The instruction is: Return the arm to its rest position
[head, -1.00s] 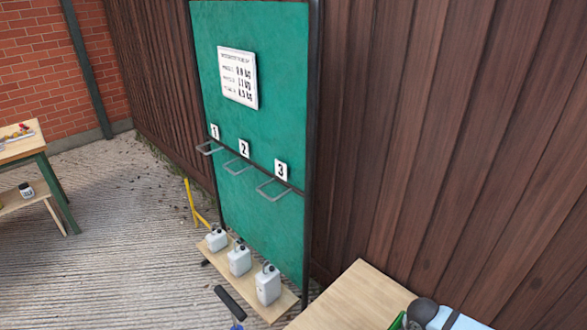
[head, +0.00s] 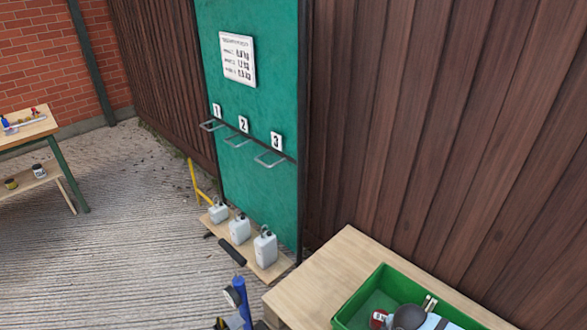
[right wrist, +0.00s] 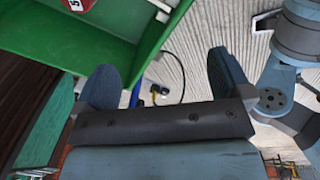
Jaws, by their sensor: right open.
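My right gripper (right wrist: 165,82) shows in the right wrist view, with its two blue-grey fingers wide apart and nothing between them. A green crate (right wrist: 115,40) is just beyond the fingers, at the upper left of that view. In the head view, grey and light blue parts of my arm lie over the crate (head: 357,297) at the bottom right. The fingers cannot be made out there. My left gripper is in neither current view.
A wooden table (head: 322,268) bears the crate, which holds a red jar (head: 378,318). A green board (head: 255,100) with hooks stands against the brown fence (head: 420,120). White jugs (head: 265,248) stand at its foot. A workbench (head: 30,130) is at left.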

